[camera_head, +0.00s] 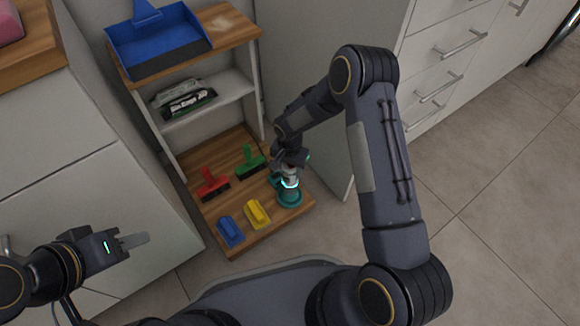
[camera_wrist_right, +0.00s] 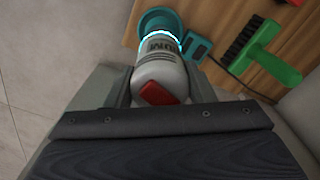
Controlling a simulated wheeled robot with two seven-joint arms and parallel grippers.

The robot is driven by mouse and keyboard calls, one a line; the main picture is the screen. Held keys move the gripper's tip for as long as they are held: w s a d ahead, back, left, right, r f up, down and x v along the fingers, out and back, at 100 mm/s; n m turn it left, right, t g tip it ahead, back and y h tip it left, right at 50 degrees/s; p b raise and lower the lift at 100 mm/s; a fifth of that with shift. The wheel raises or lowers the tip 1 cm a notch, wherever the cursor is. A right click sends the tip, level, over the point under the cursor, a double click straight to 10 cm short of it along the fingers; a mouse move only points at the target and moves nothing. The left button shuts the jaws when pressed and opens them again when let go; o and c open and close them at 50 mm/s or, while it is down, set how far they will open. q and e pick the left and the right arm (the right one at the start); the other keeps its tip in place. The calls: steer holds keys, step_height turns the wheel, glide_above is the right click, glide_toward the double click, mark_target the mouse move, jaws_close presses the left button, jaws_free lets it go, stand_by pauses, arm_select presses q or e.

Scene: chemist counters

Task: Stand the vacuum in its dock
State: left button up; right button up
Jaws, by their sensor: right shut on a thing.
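The vacuum (camera_head: 290,178) is a small grey-white cylinder with a glowing cyan ring. In the right wrist view the vacuum (camera_wrist_right: 160,72) shows lettering and a red button facing the camera. My right gripper (camera_head: 289,165) is shut on its body, one finger on each side. A round teal piece (camera_head: 289,197) lies directly below the ring, and a slotted teal plate (camera_wrist_right: 196,46) shows beside it. These look like the dock area, but I cannot tell whether the vacuum is fully seated. My left gripper (camera_head: 135,240) is away at the left, empty; its finger gap is unclear.
The low wooden shelf (camera_head: 236,238) holds a red brush (camera_head: 211,184), a green brush (camera_head: 250,161), a blue piece (camera_head: 230,231) and a yellow piece (camera_head: 257,213). A blue dustpan (camera_head: 160,42) is on top. White cabinets (camera_head: 375,130) flank the shelf; floor tiles are clear at right.

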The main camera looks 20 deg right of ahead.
steer(key=shift+f+b, duration=0.55)
steer(key=shift+b, duration=0.05)
stand_by(0.6)
steer(key=o, duration=0.7)
steer(key=shift+r+p, duration=3.45)
steer(key=shift+r, duration=2.05)
